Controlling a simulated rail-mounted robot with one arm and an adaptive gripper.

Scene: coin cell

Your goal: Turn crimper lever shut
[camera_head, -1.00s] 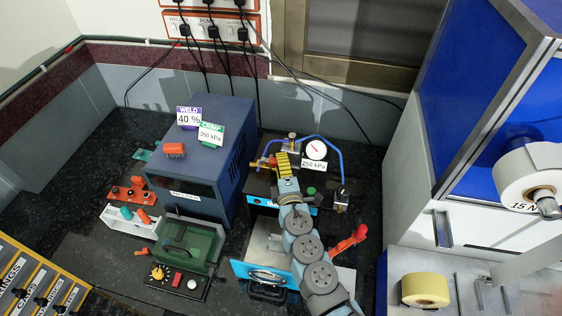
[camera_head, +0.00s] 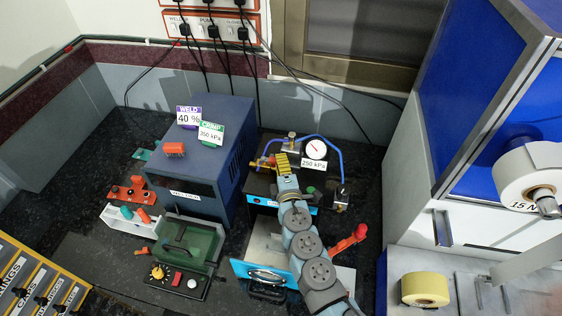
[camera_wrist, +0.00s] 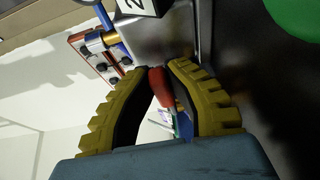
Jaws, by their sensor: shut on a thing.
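The crimper (camera_head: 262,188) is the dark and blue bench unit right of the welder, with a round gauge (camera_head: 316,149) and a 250 kPa tag on top. My gripper (camera_head: 281,158) is at its top left, yellow fingers beside a small red-orange lever (camera_head: 271,161). In the wrist view my gripper (camera_wrist: 166,66) is closed around a red handle (camera_wrist: 160,86), which I take to be this lever. The fingers hide part of it, so its exact angle is unclear. A separate red handle (camera_head: 348,241) stands at the crimper's front right.
A blue welder (camera_head: 218,125) with tags stands close on the left. A blue hose (camera_head: 338,150) arches behind the gauge. A green box unit (camera_head: 187,242) sits front left. A white-and-blue cabinet (camera_head: 430,150) bounds the right, with a yellow roll (camera_head: 425,289) before it.

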